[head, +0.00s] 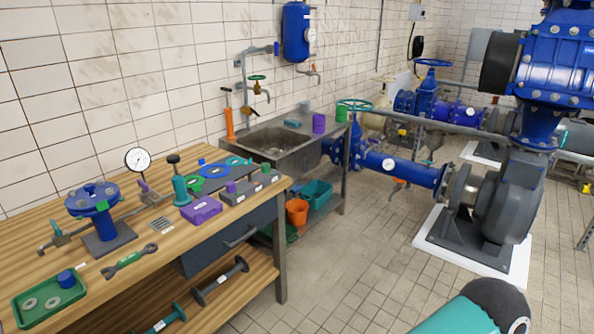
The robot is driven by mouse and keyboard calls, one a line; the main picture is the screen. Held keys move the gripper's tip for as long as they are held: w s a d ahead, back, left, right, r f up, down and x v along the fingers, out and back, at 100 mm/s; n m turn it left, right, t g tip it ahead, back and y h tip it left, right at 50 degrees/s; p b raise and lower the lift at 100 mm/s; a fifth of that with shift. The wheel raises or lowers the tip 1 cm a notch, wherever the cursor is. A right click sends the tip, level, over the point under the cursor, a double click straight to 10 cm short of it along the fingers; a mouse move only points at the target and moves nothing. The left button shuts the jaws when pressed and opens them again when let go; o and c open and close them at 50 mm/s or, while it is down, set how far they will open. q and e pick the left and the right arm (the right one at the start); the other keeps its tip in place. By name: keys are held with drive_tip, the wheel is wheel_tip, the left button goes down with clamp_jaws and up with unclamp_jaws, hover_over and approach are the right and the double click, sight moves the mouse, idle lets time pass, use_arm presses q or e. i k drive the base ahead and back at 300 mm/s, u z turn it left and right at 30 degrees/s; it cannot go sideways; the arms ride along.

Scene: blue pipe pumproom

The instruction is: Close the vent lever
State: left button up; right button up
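No part is clearly marked as the vent lever, and I cannot tell which handle it is. A small orange handle (397,186) hangs under the blue pipe (405,170) at the centre right. A tap (312,71) sits below the blue wall vessel (296,32). A valve assembly with a blue flange (92,200) stands on the left of the bench, with a pipe and small handle (47,248) at its left end. These handles are too small to read their positions.
The wooden bench (130,270) fills the left, with a gauge (138,160), a green tray (50,302) and a wrench (131,261). A sink (285,146) stands behind it. A grey pump (500,205) on a white plinth stands right. Tiled floor (345,270) between is clear.

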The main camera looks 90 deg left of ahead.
sight(144, 187)
drive_tip(key=z, duration=0.15)
drive_tip(key=i, duration=0.7)
drive_tip(key=u, duration=1.25)
drive_tip(key=i, duration=0.15)
drive_tip(key=u, duration=2.8)
drive_tip(key=i, duration=1.3)
drive_tip(key=z, duration=0.45)
